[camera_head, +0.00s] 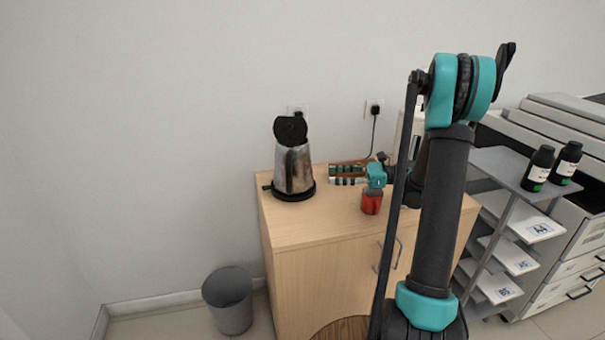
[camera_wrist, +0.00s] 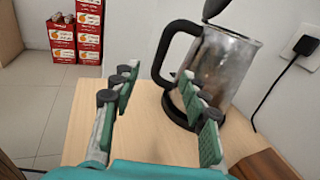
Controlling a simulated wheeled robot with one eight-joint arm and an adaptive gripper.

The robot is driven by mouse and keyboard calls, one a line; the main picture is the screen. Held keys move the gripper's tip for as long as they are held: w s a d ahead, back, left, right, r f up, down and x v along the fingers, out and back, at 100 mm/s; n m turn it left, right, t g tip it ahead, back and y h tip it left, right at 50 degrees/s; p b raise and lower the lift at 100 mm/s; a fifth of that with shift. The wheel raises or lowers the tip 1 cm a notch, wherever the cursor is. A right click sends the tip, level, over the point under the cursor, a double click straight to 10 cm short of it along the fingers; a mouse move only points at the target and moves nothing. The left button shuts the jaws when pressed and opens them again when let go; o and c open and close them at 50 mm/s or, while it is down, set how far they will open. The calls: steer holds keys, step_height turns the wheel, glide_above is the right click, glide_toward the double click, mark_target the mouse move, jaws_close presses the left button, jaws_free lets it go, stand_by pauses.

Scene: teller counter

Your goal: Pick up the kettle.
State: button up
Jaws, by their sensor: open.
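The kettle (camera_head: 293,168) is a metal jug with a black handle and a raised black lid. It stands upright on its black base (camera_head: 307,193) at the back left of the wooden cabinet top. In the wrist view, the kettle (camera_wrist: 228,70) is ahead and right of centre, its black handle (camera_wrist: 162,55) on its left side. My gripper (camera_wrist: 158,78) is open, with its green-padded fingers pointing towards the handle side. The fingers look empty, and the right finger overlaps the kettle's lower body in the picture. I cannot tell whether they touch it.
A plugged-in cord (camera_wrist: 275,92) hangs by the wall. A bin (camera_head: 229,300) stands on the floor. Red boxes (camera_wrist: 75,32) show behind. The cabinet's front left top is clear.

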glide_toward(288, 172)
steer(key=w+a, duration=0.2)
steer(key=a, duration=0.3)
steer(key=shift+y, duration=0.3)
steer(key=shift+a+f, duration=0.2)
steer(key=shift+a, duration=0.6)
steer(key=shift+a+f, duration=0.15)
steer(key=shift+a, duration=0.7)
steer(key=shift+a+f, duration=0.2)
steer(key=shift+a, duration=0.6)
jaws_close()
